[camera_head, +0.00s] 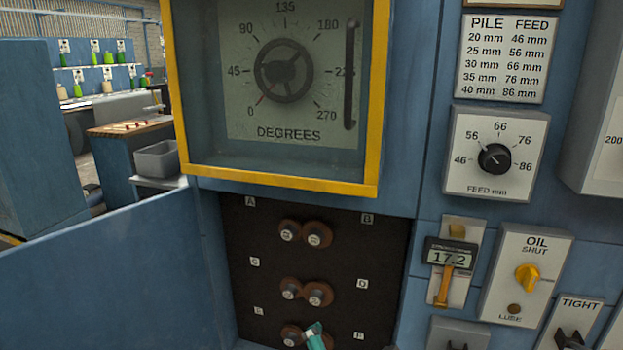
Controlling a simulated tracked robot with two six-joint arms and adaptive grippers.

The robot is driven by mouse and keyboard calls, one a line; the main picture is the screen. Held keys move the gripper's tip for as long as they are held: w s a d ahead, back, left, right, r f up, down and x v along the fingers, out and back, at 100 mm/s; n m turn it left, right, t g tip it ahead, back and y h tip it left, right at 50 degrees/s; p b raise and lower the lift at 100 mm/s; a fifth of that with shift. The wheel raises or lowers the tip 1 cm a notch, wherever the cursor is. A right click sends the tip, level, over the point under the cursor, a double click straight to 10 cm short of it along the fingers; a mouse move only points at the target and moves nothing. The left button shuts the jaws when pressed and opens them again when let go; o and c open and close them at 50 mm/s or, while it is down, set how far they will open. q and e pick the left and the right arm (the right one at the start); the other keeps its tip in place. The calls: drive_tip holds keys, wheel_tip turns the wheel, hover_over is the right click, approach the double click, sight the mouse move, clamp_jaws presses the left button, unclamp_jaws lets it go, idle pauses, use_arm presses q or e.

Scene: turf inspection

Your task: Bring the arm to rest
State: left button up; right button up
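Neither of my grippers shows in the camera_head view, and no arm of mine can be made out. A small teal piece with a pale edge (316,337) shows at the bottom edge, in front of the lowest pair of round fittings (292,336). The frame cuts it off below, so I cannot tell what it is or what holds it.
A yellow-framed box (280,180) with a degrees dial (284,70) stands above a dark panel (330,255) with paired round fittings. A feed knob (494,157), digital gauge (450,256) and yellow oil knob (528,278) are right. A blue door (110,280) stands left.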

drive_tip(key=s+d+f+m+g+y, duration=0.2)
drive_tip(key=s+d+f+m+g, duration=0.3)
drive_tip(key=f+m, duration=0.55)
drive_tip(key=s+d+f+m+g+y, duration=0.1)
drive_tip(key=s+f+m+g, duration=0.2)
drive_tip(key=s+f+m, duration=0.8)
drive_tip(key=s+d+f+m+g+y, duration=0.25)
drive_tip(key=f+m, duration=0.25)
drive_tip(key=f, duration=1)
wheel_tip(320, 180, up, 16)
drive_tip(key=p, duration=1.6)
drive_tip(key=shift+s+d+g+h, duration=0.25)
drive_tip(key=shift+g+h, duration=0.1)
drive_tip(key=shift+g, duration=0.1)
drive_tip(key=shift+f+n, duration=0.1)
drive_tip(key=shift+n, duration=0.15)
